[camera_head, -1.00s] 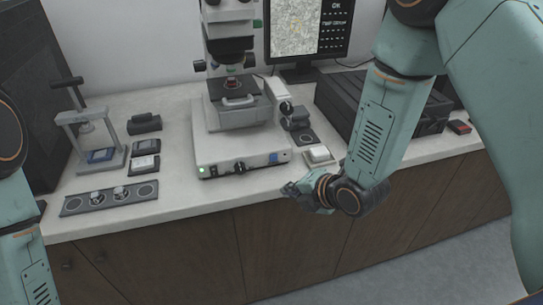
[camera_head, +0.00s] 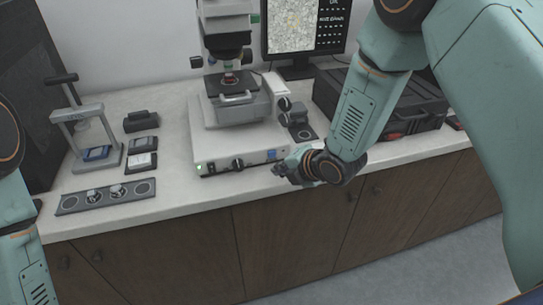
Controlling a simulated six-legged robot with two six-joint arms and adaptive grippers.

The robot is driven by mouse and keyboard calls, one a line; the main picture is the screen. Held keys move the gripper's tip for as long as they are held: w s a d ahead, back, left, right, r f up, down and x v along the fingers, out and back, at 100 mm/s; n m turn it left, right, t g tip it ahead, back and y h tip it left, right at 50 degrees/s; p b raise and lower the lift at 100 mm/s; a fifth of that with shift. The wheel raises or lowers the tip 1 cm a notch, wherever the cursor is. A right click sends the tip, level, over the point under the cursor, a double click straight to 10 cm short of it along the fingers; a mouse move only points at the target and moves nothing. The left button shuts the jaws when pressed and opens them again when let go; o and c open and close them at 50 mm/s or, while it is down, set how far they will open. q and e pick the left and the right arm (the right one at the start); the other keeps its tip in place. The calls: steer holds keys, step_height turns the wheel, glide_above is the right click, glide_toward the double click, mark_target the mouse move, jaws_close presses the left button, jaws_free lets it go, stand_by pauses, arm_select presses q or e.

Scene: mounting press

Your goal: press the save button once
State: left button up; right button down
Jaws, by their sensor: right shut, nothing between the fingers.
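The microscope (camera_head: 230,110) stands on a white base on the bench. The base's front panel (camera_head: 220,167) has a green light, a dark knob and a small blue square button (camera_head: 271,154) at its right end. No label reading "save" can be made out. My right gripper (camera_head: 278,171) is shut and empty, its tips just below and in front of the blue button, pointing left. I cannot tell whether it touches the panel.
A monitor (camera_head: 304,27) stands behind the microscope. A black case (camera_head: 412,110) lies at the right. A hand press (camera_head: 84,133), small dark blocks and a grey holder strip (camera_head: 137,189) are at the left. The bench front edge runs below my right gripper.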

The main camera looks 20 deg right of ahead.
mark_target(272, 155)
steer(key=shift+w, duration=0.5)
steer(key=shift+w+d+r, duration=0.1)
steer(key=shift+w, duration=0.6)
steer(key=shift+s, duration=0.2)
steer(key=shift+w, duration=0.2)
steer(key=shift+s, duration=0.15)
steer(key=shift+w, duration=0.2)
